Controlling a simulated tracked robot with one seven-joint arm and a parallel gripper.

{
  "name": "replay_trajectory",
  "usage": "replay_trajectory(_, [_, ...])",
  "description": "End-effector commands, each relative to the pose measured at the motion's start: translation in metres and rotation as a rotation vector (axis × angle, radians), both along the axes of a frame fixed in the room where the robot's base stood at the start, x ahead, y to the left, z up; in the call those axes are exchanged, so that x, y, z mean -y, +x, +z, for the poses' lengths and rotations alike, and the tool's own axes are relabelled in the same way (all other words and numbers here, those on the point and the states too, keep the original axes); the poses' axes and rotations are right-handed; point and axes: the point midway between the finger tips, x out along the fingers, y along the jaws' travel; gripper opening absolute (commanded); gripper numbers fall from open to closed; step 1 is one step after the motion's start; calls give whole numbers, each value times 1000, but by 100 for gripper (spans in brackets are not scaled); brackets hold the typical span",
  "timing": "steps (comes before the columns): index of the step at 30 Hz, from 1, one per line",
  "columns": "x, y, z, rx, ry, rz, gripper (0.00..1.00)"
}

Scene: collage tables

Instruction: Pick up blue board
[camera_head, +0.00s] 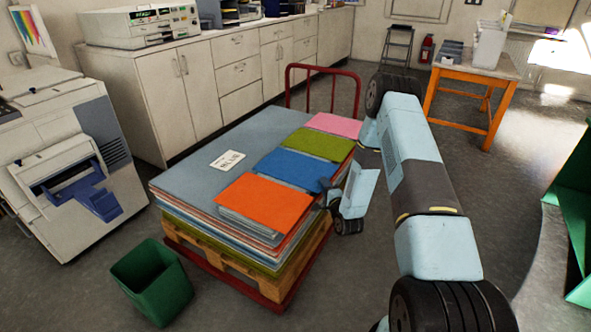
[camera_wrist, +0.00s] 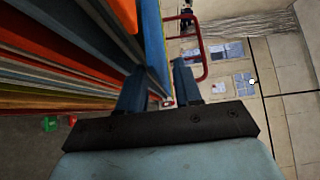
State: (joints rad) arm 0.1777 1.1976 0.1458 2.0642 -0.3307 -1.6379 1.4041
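The blue board (camera_head: 295,168) lies flat on the pallet stack, between the orange and green boards. In the wrist view the blue board (camera_wrist: 153,42) shows edge-on as a bright blue strip. My gripper (camera_head: 327,187) is at the right edge of the blue board, low beside the stack. In the wrist view my gripper (camera_wrist: 160,84) has its two fingers apart, with the blue strip running down towards the gap between them. I cannot tell whether either finger touches the board.
An orange board (camera_head: 262,203) lies in front, with a green board (camera_head: 318,143) and a pink board (camera_head: 334,124) behind. Large grey-blue sheets (camera_head: 200,170) bear them on a pallet cart with a red handle (camera_head: 323,68). A green bin (camera_head: 152,283) stands at front left.

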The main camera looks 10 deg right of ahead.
Motion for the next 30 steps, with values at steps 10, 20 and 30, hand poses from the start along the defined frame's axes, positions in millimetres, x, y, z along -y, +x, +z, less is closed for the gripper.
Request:
replay_trajectory(10, [-2,8,0,0,1,0,34])
replay_trajectory(20, [-2,8,0,0,0,0,3])
replay_trajectory(30, [-2,8,0,-1,1,0,0])
